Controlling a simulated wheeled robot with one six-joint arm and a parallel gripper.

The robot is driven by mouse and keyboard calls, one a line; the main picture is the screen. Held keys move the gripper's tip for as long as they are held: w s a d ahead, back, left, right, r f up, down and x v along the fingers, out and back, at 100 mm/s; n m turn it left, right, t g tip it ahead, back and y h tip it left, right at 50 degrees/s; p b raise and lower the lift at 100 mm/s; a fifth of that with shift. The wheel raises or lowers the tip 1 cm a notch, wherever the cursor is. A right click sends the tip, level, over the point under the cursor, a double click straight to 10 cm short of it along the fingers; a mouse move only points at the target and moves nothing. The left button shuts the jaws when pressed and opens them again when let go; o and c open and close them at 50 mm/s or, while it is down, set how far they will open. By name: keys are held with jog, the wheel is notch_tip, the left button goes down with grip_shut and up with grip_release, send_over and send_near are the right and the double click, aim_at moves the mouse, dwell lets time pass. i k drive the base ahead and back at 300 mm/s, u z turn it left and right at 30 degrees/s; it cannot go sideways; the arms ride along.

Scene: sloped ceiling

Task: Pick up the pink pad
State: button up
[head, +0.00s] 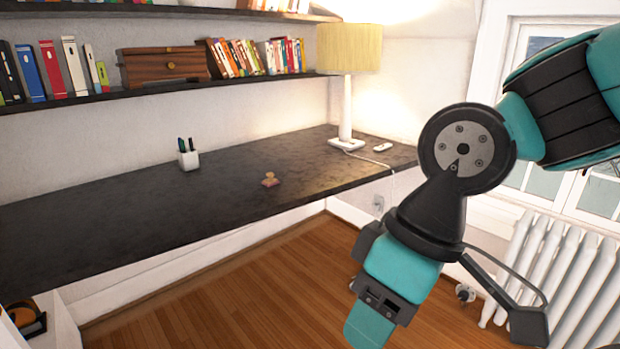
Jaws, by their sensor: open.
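My gripper (448,330) is in the lower right, in front of the desk and over the floor. Its fingers are spread apart with nothing between them. It is well to the right of the pink object and not touching it.
A white pen cup (188,160) stands behind and left of the pad. A lamp (347,85) and a small white device (382,147) stand at the desk's right end. A book shelf (150,92) hangs above. A radiator (570,275) is at right. Desk around the pad is clear.

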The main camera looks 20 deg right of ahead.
aim_at(270, 181)
jog(key=u, duration=0.2)
jog(key=i, duration=2.6)
jog(key=z, duration=0.5)
